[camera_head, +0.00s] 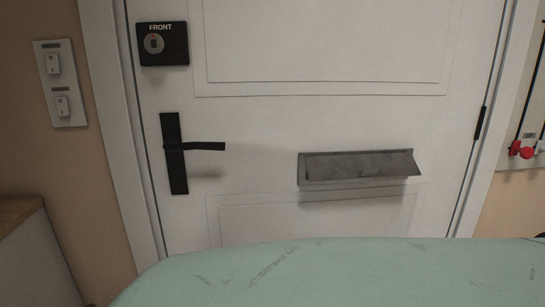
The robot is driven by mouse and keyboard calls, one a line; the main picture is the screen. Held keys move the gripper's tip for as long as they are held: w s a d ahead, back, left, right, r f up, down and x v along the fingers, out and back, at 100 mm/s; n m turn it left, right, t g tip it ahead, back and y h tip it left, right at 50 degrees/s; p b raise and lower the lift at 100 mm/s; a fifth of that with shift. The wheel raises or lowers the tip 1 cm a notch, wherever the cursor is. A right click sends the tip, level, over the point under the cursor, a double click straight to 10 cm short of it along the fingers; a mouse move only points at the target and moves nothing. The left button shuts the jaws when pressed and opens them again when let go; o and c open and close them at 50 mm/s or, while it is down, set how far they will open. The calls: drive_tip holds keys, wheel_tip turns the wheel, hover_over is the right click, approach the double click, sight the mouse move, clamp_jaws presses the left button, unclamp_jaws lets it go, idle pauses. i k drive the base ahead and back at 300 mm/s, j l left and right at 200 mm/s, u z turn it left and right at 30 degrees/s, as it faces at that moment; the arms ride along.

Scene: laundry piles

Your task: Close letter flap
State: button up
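The letter flap (365,163) is a grey metal plate on a white door (260,125), right of centre in the head view. It is tilted out from its frame, with its right end sticking out past the frame, so it stands open. A shadow lies on the door below it. My gripper is not in view, and nothing is seen touching the flap.
A black door handle (194,147) and a black lock box marked FRONT (162,44) are on the door's left side. Light switches (60,84) are on the left wall. A cabinet (35,255) stands lower left. A pale green rounded surface (330,275) fills the bottom foreground.

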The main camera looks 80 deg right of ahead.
sight(362, 166)
drive_tip(key=z, duration=2.95)
drive_tip(key=k+l+z, duration=0.1)
drive_tip(key=k+l, duration=0.2)
drive_tip(key=l, duration=0.15)
drive_tip(key=k+l+z, duration=0.1)
drive_tip(key=k+l, duration=0.2)
drive_tip(key=l, duration=0.15)
